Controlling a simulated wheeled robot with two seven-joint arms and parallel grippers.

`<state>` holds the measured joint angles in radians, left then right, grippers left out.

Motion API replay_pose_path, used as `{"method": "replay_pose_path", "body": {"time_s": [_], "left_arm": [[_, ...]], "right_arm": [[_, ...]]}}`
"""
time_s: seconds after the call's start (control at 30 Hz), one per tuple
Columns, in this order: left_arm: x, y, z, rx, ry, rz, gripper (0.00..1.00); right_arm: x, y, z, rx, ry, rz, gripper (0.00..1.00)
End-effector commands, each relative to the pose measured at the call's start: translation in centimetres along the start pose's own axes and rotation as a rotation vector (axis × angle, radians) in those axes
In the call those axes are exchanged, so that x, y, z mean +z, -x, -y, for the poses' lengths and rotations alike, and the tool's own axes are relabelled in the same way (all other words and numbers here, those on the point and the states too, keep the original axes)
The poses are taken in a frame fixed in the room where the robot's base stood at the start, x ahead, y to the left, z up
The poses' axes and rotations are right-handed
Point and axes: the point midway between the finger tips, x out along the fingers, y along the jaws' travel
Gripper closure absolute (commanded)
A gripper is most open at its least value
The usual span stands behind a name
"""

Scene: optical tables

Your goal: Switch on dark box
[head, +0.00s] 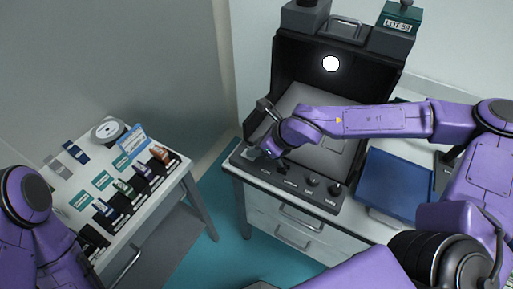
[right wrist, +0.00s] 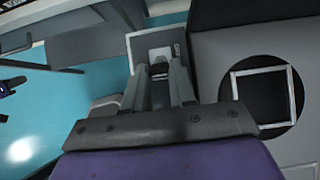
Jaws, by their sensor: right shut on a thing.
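The dark box (head: 285,75) stands on the right table, black and open at the front, with a round white spot on its back wall. Its front control panel (head: 300,187) carries several dark knobs. My right gripper (head: 270,152) is at the left end of this panel, its fingertips mostly hidden by my wrist. In the right wrist view the fingers (right wrist: 160,80) are shut on a small dark switch (right wrist: 160,68) in front of a light grey plate (right wrist: 152,45). My left arm shows at the left edge, but its gripper is out of view.
A blue panel (head: 398,185) lies right of the dark box. The left table (head: 72,200) holds several small bottles, labels and a round white device (head: 108,130). A green box marked LOT (head: 398,22) sits on top at the back. Teal floor (head: 215,215) lies between the tables.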

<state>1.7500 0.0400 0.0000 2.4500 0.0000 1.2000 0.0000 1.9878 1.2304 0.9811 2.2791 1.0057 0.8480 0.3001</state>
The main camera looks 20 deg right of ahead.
Motion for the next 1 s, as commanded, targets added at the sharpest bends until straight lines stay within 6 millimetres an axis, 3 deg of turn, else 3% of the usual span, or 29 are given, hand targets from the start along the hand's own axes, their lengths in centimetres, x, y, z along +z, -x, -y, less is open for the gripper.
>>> {"method": "replay_pose_path", "body": {"time_s": [0.43,0.47,0.5,0.53,0.83,1.0], "left_arm": [[0.0,-0.1,0.0,0.0,0.0,0.0,1.0],[0.0,-0.1,0.0,0.0,0.0,0.0,1.0],[0.0,-0.1,0.0,0.0,0.0,0.0,1.0],[0.0,-0.1,0.0,0.0,0.0,0.0,1.0],[0.0,0.0,0.0,0.0,0.0,0.0,1.0],[-0.1,0.4,0.0,0.0,0.0,0.0,1.0]], "right_arm": [[0.0,0.0,0.0,0.0,0.002,0.009,1.0],[0.0,0.0,0.0,0.0,0.002,0.009,0.65],[0.0,0.0,0.0,0.0,0.002,0.008,0.52],[0.0,0.0,0.0,0.0,0.002,0.008,0.49],[0.0,0.3,0.0,-0.001,0.0,0.008,0.49],[0.2,3.4,0.1,-0.002,-0.004,0.014,0.49]]}}
